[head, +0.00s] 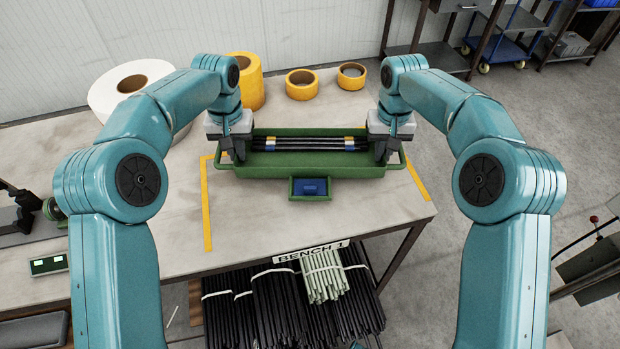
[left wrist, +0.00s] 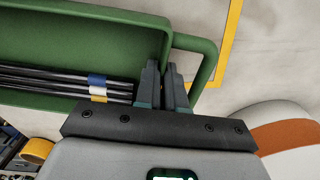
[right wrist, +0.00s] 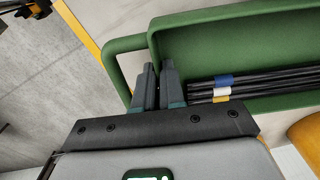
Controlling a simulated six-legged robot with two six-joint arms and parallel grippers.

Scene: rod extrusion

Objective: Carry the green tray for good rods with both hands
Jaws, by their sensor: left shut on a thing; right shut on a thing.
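The green tray (head: 320,164) sits on the bench top, with several black rods (head: 300,143) lying in it, marked with blue, white and yellow bands near both ends. A small green box holding a blue piece (head: 310,187) is at its front side. My left gripper (head: 238,157) is shut on the tray's left end wall, and in the left wrist view (left wrist: 163,88) its fingers straddle the wall beside the loop handle. My right gripper (head: 384,158) is shut on the right end wall, its fingers also straddling it in the right wrist view (right wrist: 157,88).
A yellow tape outline (head: 206,205) marks the bench around the tray. A white roll (head: 130,85) and yellow tape rolls (head: 301,85) stand behind. A scale display (head: 48,265) is at left. Bundled rods (head: 285,308) are stored below the bench edge.

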